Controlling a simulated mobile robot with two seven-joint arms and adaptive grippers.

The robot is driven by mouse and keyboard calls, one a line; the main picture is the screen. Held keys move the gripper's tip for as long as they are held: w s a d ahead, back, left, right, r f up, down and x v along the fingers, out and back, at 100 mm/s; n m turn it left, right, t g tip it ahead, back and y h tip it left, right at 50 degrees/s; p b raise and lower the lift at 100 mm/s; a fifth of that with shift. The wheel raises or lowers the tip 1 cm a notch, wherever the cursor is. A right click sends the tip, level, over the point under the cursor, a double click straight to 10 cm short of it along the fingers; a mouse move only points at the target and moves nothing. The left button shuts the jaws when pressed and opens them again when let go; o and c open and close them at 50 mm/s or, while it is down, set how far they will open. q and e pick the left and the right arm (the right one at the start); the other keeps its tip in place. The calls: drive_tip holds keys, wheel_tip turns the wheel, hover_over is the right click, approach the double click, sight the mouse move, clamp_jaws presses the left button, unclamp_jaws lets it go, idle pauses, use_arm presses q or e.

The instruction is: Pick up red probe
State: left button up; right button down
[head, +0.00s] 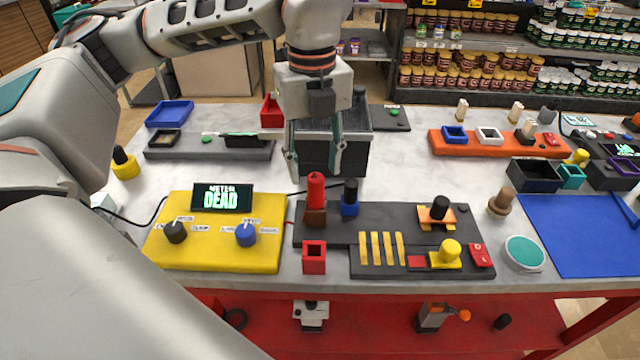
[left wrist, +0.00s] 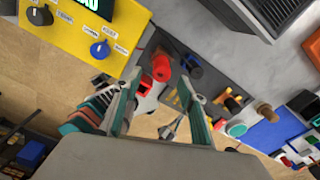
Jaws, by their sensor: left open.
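I cannot tell the exact gap between fingertips and probe. My right gripper is in neither view.
A black probe in a blue holder (head: 350,198) stands just right of the red probe. A yellow meter box (head: 215,255) reading "METER DEAD" sits to the left. An empty red socket (head: 314,263) is in front. A dark ribbed box (head: 350,150) stands behind the gripper.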

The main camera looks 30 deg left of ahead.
sight(316, 193)
use_arm(q)
drive_tip(key=shift+a+f, duration=0.15)
drive_tip(key=shift+f, duration=0.05)
drive_tip(key=f, duration=0.7)
drive_tip(key=shift+w+d+f+p, duration=0.15)
drive_tip(key=shift+d+p, duration=0.05)
drive_tip(key=shift+p, duration=0.1)
clamp_jaws()
